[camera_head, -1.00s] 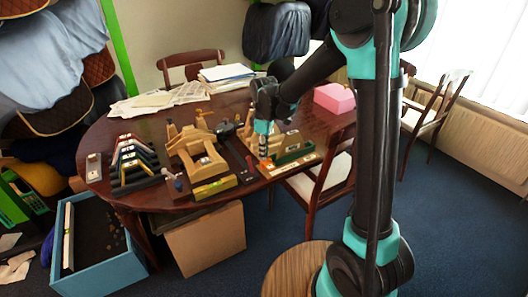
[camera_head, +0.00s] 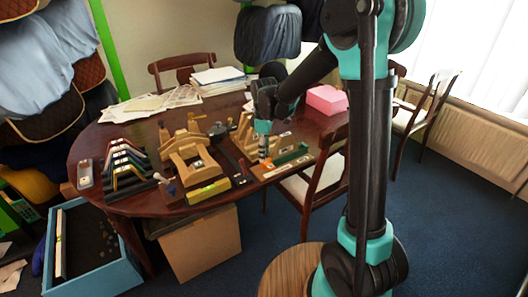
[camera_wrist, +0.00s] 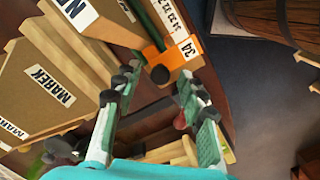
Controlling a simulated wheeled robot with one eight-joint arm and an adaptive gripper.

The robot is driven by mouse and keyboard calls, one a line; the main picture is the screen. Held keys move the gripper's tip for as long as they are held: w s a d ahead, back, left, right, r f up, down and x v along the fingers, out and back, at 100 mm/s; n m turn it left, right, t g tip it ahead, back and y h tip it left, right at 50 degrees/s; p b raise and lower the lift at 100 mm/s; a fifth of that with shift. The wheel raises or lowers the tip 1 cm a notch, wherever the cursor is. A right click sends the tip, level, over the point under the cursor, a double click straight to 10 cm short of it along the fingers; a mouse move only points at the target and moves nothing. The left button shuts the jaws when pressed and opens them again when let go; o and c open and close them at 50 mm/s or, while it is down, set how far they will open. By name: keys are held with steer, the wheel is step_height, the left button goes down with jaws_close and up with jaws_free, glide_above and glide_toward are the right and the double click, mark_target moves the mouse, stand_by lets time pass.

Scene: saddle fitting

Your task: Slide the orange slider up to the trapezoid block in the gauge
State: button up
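The orange slider (camera_wrist: 183,52), with a "34" label and a dark round knob, shows in the wrist view just beyond my fingertips. It sits by a green rail (camera_wrist: 150,22) with a number strip, part of the gauge. In the head view the gauge's green part (camera_head: 290,158) is at the table's right front. A wooden block (camera_wrist: 108,22) with a partly cut-off label stands left of the slider; it appears to be the trapezoid block. In the head view my gripper (camera_head: 264,152) points down over the gauge.
On the table (camera_head: 140,205) are a wooden frame (camera_head: 190,155), a rack of coloured strips (camera_head: 127,165), papers (camera_head: 165,98) and a pink box (camera_head: 327,99). A chair (camera_head: 318,185) stands close by the front right edge.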

step_height(320, 180, up, 12)
stand_by(0.6)
steer(key=shift+c, duration=0.6)
